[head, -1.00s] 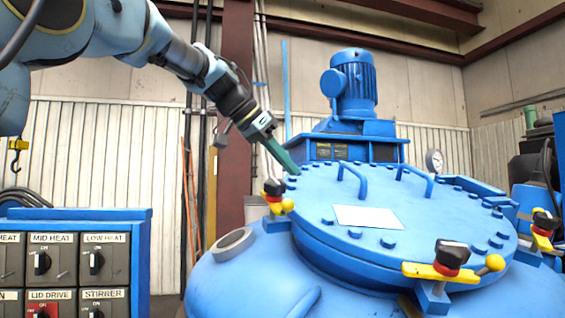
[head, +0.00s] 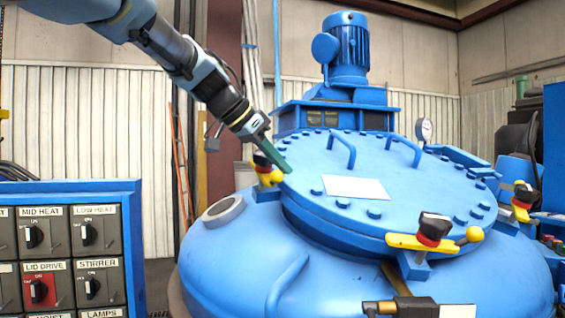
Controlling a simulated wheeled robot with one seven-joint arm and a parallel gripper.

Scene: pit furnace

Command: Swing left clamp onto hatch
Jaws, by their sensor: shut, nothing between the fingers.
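The round blue hatch (head: 345,210) lies on top of the blue furnace vessel, with bolts around its rim and a white plate on it. The left clamp (head: 268,174), yellow with a black and red knob, stands at the hatch's left edge. My gripper (head: 288,168), with green fingers, is shut and empty. Its tips are at the hatch's left edge, just right of the left clamp in the picture; I cannot tell if they touch it. My fingers and wrist partly cover the view behind the clamp. The front clamp (head: 432,238) has its yellow bar along the hatch's front edge.
Another clamp (head: 523,200) stands at the right edge. Two handles (head: 341,150) rise from the hatch, with a blue motor (head: 346,55) behind. A control panel (head: 70,255) stands at the left. A dark fitting (head: 400,306) shows at the bottom. Open air lies above the vessel's left shoulder.

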